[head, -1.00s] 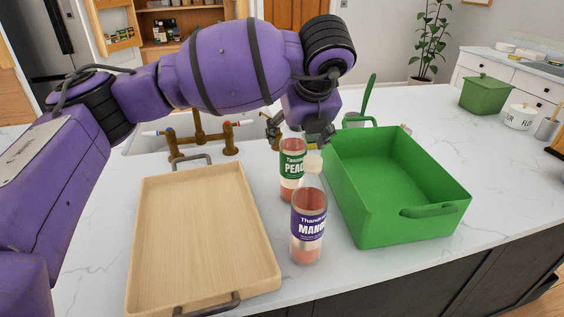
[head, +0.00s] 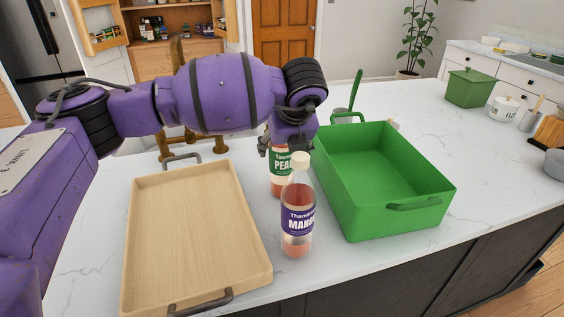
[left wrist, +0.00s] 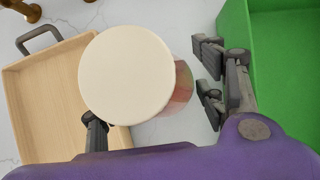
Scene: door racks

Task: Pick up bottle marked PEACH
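The bottle marked PEACH (head: 281,163), with a green label and reddish drink, stands upright on the white counter between the wooden tray and the green bin. My left gripper (head: 287,146) is at its top and hides its cap. In the left wrist view, a large cream cap (left wrist: 125,75) with some bottle body beside it lies between the spread fingers of my left gripper (left wrist: 155,105). The right-hand finger is clear of the bottle; the left-hand finger is partly hidden by the cap. The gripper is open. My right gripper is out of view.
A MANGO bottle (head: 298,222) with a purple label stands just in front of the PEACH bottle. The wooden tray (head: 195,225) is on the left, the green bin (head: 385,217) close on the right. A brass tap (head: 185,145) stands behind the tray.

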